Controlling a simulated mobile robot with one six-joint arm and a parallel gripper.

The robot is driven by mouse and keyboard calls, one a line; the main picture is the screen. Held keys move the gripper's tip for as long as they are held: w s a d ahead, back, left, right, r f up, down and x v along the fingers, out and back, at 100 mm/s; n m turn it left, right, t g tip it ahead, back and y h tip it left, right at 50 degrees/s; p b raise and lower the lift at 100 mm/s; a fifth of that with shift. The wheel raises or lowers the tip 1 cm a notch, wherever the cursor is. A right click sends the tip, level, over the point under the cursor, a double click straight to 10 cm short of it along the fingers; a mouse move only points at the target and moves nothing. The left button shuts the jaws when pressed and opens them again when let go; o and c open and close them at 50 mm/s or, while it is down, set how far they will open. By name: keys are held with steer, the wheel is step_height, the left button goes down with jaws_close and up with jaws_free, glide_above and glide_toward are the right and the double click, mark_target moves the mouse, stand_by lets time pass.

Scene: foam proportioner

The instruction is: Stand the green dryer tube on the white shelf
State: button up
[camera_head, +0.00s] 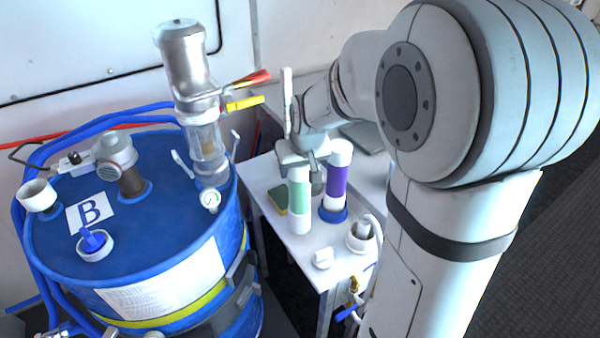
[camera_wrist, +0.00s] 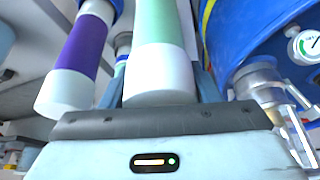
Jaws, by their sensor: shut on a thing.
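The green dryer tube (camera_head: 299,203), pale green with white ends, is upright over the white shelf (camera_head: 288,240). I cannot tell whether its lower end touches the shelf. My gripper (camera_head: 304,154) is shut on it near its upper end. In the wrist view the green tube (camera_wrist: 165,25) runs between the fingers, its white end close to the palm. A purple tube (camera_head: 336,182) with white ends stands just right of it in the head view, in a blue base; it also shows at the left of the wrist view (camera_wrist: 82,45).
A green-and-yellow sponge (camera_head: 279,198) lies left of the green tube. A white cup-like fitting (camera_head: 360,237) and a small white piece (camera_head: 322,259) are near the shelf's front. A blue drum (camera_head: 150,240) with a metal-and-glass column (camera_head: 192,75) stands left.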

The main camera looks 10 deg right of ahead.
steer(key=shift+f, duration=1)
steer(key=shift+f, duration=0.15)
steer(key=o, duration=1.6)
steer(key=shift+o, duration=0.2)
